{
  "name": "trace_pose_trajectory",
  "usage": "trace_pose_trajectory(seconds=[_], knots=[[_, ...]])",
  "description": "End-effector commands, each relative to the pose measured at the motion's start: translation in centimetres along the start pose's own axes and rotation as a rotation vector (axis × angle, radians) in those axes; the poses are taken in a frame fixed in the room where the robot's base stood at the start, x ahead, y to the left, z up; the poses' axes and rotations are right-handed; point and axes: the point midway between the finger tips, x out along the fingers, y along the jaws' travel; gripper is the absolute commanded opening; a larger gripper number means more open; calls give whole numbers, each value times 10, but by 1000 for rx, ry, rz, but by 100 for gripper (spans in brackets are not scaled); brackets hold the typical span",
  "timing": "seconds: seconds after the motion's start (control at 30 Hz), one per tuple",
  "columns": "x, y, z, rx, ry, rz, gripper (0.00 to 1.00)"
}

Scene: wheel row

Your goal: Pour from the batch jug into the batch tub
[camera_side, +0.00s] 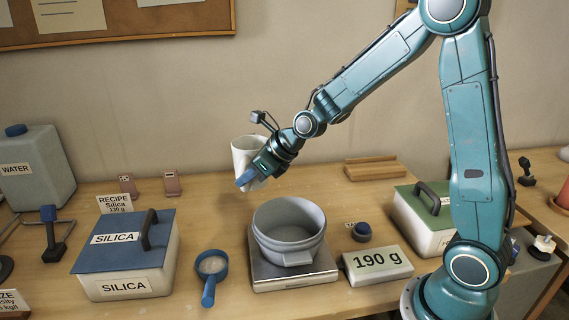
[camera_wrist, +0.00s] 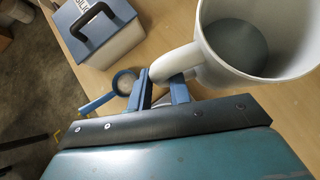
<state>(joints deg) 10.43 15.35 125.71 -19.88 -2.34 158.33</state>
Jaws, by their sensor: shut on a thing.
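The white batch jug (camera_side: 243,154) is held in the air by my gripper (camera_side: 256,176), behind and a little left of the tub. In the wrist view my gripper (camera_wrist: 162,90) is shut on the handle of the jug (camera_wrist: 207,62), and grey material shows inside it. The jug looks nearly upright in the side view. The grey batch tub (camera_side: 290,232) stands on a scale (camera_side: 292,268) and is apart from the jug. The tub's inside looks grey; I cannot tell how much is in it. The display (camera_side: 378,264) reads 190 g.
A blue-lidded SILICA bin (camera_side: 125,255) stands left, with a blue-handled sieve or scoop (camera_side: 211,272) beside it. A recipe card (camera_side: 114,204) reads "Silica 130 g". A green-lidded bin (camera_side: 422,215) stands right, near a dark blue knob (camera_side: 361,232). A wooden block (camera_side: 371,168) lies behind.

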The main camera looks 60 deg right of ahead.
Motion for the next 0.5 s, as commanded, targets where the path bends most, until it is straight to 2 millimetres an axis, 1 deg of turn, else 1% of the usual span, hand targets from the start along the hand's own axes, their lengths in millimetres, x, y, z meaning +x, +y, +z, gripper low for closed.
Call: trace_pose_trajectory(seconds=[0.27,0.5], knots=[[16,2,37,-40,-8,50,0],[32,7,79,-98,-9,111,0]])
